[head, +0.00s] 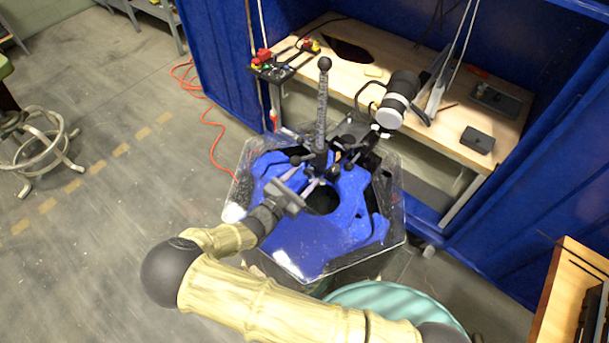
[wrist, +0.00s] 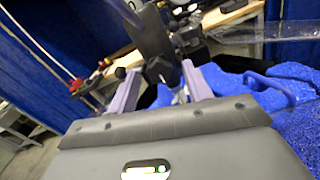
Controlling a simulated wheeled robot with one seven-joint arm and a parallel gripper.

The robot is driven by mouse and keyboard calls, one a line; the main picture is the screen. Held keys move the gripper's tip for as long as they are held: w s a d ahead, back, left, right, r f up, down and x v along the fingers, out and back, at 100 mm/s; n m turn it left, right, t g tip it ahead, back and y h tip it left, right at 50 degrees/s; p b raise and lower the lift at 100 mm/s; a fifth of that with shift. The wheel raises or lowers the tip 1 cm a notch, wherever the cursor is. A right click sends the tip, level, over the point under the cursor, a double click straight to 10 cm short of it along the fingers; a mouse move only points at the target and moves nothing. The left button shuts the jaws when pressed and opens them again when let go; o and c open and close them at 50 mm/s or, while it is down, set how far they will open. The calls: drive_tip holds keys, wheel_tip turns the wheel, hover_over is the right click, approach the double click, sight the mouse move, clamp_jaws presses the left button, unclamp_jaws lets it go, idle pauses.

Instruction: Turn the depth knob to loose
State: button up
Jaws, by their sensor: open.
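My gripper (head: 301,180) is open over the blue-lined tank, its two grey fingers apart. In the wrist view the fingers of my gripper (wrist: 162,76) point towards a dark upright post and small dark parts. The thruster mount has a tall dark post (head: 321,115) with a round black ball on top (head: 324,64). Several small black knobs sit low around the post; one black knob (head: 296,160) is just beyond my fingers. I cannot tell which knob is the depth knob or how it is set. Nothing is clearly held between the fingers.
The clear-walled tank (head: 398,205) has a blue insert (head: 320,245). An orange cable (head: 205,120) lies on the floor at left.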

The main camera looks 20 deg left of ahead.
drive_tip(key=shift+w+d, duration=0.15)
drive_tip(key=shift+w, duration=0.15)
drive_tip(key=c, duration=1)
